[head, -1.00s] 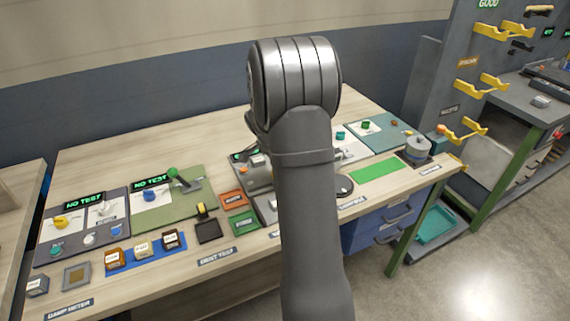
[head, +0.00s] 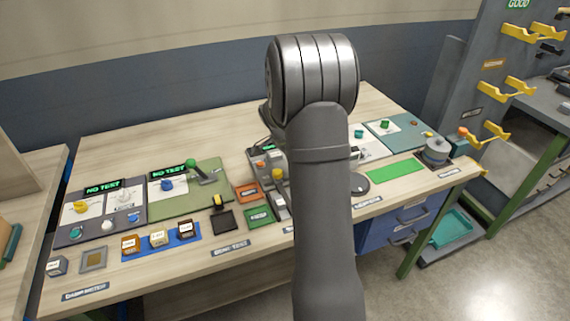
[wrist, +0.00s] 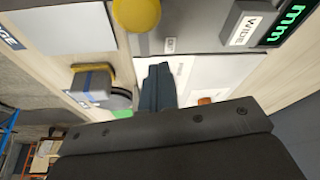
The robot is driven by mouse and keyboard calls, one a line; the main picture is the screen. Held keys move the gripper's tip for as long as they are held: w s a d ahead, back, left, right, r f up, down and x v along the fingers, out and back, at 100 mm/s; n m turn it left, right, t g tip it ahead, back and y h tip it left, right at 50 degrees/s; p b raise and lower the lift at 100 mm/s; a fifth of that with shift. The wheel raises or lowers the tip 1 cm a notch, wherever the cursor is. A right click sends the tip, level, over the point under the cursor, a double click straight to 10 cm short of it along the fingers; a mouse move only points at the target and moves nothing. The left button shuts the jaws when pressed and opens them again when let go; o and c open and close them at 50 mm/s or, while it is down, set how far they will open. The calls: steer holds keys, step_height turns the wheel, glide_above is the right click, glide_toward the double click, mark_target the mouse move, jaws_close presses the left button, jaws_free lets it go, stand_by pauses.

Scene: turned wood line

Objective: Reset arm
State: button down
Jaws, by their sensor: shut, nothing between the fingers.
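My arm (head: 322,200) rises in the middle of the head view and hides part of the bench behind it. My gripper does not show there. In the wrist view my gripper (wrist: 158,72) is shut and empty, its dark fingers together above a white panel (wrist: 208,72) on the bench.
The wooden bench (head: 125,150) carries test panels with "NO TEST" displays (head: 168,172), a blue strip (head: 160,240) with small blocks, and a green mat (head: 395,171). A grey rack with yellow hooks (head: 492,133) stands at right. The bench's back left is clear.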

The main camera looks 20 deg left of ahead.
steer(key=v, duration=1)
steer(key=shift+s+a, duration=0.1)
steer(key=x, duration=1)
steer(key=shift+f, duration=0.2)
steer(key=s, duration=0.1)
steer(key=s+a, duration=0.1)
steer(key=s, duration=0.1)
steer(key=shift+a+r, duration=0.25)
steer(key=shift+a, duration=0.1)
steer(key=shift+w+d, duration=0.1)
steer(key=shift+d, duration=0.1)
steer(key=shift+w+d, duration=0.85)
steer(key=shift+w, duration=0.05)
